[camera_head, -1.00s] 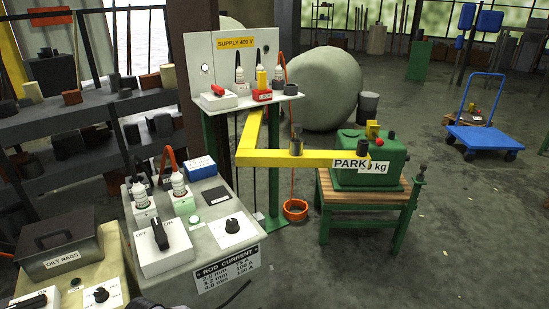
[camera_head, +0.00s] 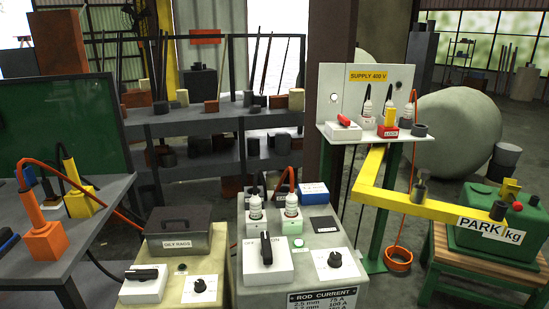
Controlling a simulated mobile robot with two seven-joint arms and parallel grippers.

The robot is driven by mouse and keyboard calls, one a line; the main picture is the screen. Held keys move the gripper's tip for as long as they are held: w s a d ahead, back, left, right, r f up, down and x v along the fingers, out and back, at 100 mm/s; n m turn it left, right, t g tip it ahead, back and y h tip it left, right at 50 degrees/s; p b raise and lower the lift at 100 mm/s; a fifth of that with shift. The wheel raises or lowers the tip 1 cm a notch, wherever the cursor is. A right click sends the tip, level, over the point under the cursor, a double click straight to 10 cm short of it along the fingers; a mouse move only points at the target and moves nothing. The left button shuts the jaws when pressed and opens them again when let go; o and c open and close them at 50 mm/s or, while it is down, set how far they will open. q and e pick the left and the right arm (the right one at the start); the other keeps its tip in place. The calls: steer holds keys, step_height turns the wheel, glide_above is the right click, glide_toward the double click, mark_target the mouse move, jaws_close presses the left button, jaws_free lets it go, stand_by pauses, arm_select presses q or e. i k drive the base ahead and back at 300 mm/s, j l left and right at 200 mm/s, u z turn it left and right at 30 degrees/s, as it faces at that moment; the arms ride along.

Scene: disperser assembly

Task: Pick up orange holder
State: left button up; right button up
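An orange holder (camera_head: 44,241) stands on the grey table at the far left. It has a block-shaped base with an orange handle rising from it, and an orange cable arcs away from its top. A yellow holder (camera_head: 82,202) of similar form stands behind it to the right, with a dark cable. Neither of my grippers shows in the head view.
A grey table (camera_head: 120,190) carries the holders, with a dark green panel (camera_head: 70,120) behind it. An oily rags box (camera_head: 178,232) and a rod current cabinet (camera_head: 322,301) with switches stand right of the table. A yellow arm (camera_head: 430,203) juts out further right.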

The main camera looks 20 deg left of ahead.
mark_target(29, 198)
steer(key=u, duration=2.25)
